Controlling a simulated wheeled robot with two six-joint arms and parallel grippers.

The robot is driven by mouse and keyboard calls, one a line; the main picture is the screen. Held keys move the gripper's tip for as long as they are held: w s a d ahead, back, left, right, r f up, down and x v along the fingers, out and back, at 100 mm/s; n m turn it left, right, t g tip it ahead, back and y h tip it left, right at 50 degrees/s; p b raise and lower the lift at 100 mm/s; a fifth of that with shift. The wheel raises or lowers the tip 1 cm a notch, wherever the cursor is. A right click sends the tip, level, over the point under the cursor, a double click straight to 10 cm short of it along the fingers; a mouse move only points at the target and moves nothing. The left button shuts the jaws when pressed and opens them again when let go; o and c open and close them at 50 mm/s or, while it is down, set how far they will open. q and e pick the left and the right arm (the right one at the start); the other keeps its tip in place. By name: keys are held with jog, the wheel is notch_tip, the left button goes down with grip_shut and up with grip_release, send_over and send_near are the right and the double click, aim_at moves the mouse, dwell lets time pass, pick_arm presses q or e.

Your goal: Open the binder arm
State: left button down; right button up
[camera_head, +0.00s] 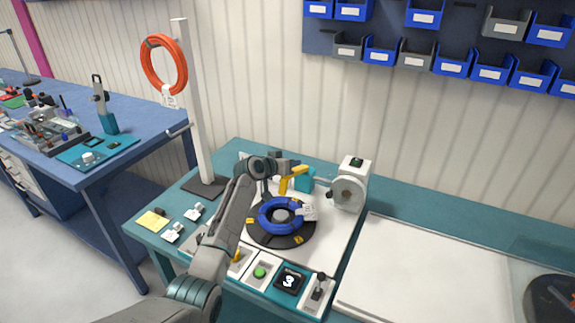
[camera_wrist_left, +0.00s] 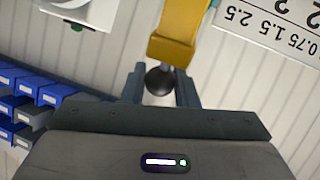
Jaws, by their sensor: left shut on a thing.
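The binder arm is a yellow lever (camera_head: 291,183) standing over the back of the winding station, tilted. In the left wrist view it shows as a yellow bar (camera_wrist_left: 180,30) ending in a dark round knob (camera_wrist_left: 159,82). My left gripper (camera_head: 297,167) reaches in from the left at the lever's upper end. In the left wrist view its two fingers (camera_wrist_left: 160,92) stand on either side of the knob, shut on it. A blue cable coil (camera_head: 266,216) with a white tag lies on the black turntable (camera_head: 262,236) below. My right gripper is out of view.
A white unit with a grey disc (camera_head: 348,193) stands right of the turntable. A white post (camera_head: 195,110) carrying an orange coil (camera_head: 163,64) rises at the left. Blue bins (camera_head: 453,61) hang on the wall.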

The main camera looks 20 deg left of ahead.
pick_arm(q)
jog(key=shift+w+d+r+b, duration=0.15)
jog(key=shift+w+r+b, duration=0.35)
jog(key=shift+w+r, duration=0.6)
jog(key=shift+r, duration=0.2)
jog(key=c, duration=1.2)
grip_release()
jog(key=shift+d+f, duration=0.1)
